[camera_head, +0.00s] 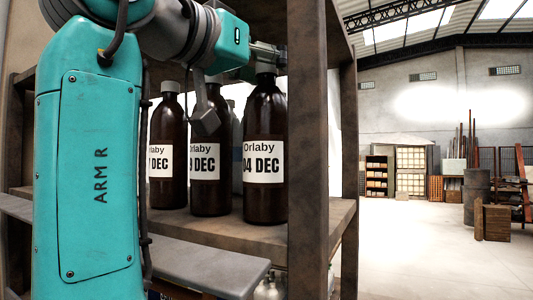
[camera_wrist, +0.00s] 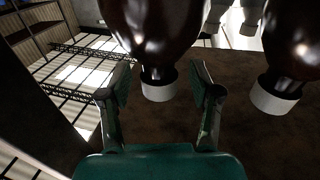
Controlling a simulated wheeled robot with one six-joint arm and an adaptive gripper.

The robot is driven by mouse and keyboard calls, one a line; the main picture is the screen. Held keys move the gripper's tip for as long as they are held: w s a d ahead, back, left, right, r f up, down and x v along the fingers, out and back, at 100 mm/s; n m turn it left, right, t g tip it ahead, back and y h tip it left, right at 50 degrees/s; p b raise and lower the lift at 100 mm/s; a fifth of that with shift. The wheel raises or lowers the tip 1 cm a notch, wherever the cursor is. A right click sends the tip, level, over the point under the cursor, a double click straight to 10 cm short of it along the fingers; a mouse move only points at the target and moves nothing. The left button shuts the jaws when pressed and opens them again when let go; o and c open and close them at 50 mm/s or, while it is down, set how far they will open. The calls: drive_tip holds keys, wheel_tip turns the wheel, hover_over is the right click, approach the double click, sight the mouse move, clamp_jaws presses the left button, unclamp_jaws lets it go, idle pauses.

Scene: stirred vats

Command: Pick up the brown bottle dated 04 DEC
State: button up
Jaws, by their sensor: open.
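The brown bottle labelled "Orlaby 04 DEC" (camera_head: 265,148) stands upright on a shelf, rightmost of the labelled bottles in the head view. My gripper (camera_head: 267,58) is at its top, and its cap is hidden there. In the wrist view, my gripper (camera_wrist: 160,85) is open, with one finger on each side of a white-capped brown bottle (camera_wrist: 158,30). Gaps show between the fingers and its cap. No label shows in that view.
Two similar bottles, one ending "9 DEC" (camera_head: 209,190) and one ending "7 DEC" (camera_head: 168,190), stand left of it, partly covered. A shelf post (camera_head: 307,150) rises close on the right. Another capped bottle (camera_wrist: 288,40) is right in the wrist view.

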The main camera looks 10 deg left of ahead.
clamp_jaws()
drive_tip(key=shift+r, duration=0.1)
idle(0.3)
